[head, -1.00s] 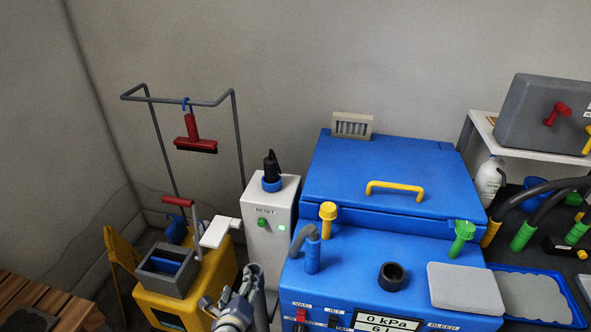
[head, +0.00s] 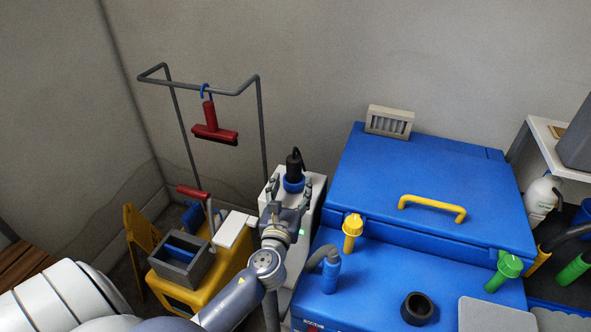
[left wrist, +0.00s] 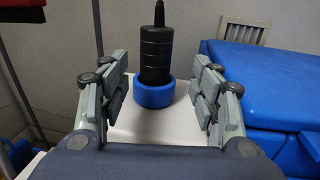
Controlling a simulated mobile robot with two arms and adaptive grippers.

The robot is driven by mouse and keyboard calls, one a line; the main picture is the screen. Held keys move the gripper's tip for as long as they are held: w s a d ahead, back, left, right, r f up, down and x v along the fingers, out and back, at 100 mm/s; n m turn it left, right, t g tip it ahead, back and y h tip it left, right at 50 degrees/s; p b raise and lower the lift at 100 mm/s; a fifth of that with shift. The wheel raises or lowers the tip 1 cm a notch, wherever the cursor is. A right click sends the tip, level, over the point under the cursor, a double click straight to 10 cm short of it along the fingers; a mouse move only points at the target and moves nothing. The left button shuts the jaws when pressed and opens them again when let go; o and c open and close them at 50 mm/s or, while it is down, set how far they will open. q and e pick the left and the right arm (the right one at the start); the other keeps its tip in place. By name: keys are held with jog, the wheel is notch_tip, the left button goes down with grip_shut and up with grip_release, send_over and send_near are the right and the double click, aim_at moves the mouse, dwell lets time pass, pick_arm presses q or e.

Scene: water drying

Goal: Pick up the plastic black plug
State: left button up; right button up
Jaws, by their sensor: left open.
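The black plastic plug (head: 294,163) stands upright in a blue ring holder (head: 293,184) on top of a white box (head: 312,192). In the left wrist view the plug (left wrist: 157,50) shows ribbed sides and a narrow tip, with its lower end hidden inside the blue ring (left wrist: 153,93). My left gripper (head: 289,184) is open, its fingers spread to either side of the plug and ring. In the left wrist view the left gripper (left wrist: 160,88) has clear gaps on both sides, and the plug stands beyond the fingers, untouched. My right gripper is out of view.
A blue machine (head: 420,190) with a yellow handle (head: 432,207) stands at the right. A yellow bucket (head: 195,285) with a grey wringer is at the left. A red squeegee (head: 213,125) hangs from a grey frame (head: 262,120) behind.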

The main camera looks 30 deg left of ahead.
aim_at(293, 176)
pick_arm(q)
jog(key=shift+w+a, duration=0.2)
jog(key=shift+w, duration=0.25)
jog(key=shift+w+a+f, duration=0.1)
jog(key=shift+w, duration=0.15)
jog(key=x, duration=0.2)
jog(key=p+x, duration=0.1)
jog(key=x, duration=0.1)
jog(key=shift+w+a, duration=0.25)
jog(key=shift+a, duration=0.2)
jog(key=shift+w+a, duration=0.1)
jog(key=shift+w, duration=0.1)
jog(key=shift+c, duration=0.6)
jog(key=c, duration=0.9)
jog(key=shift+c, duration=0.9)
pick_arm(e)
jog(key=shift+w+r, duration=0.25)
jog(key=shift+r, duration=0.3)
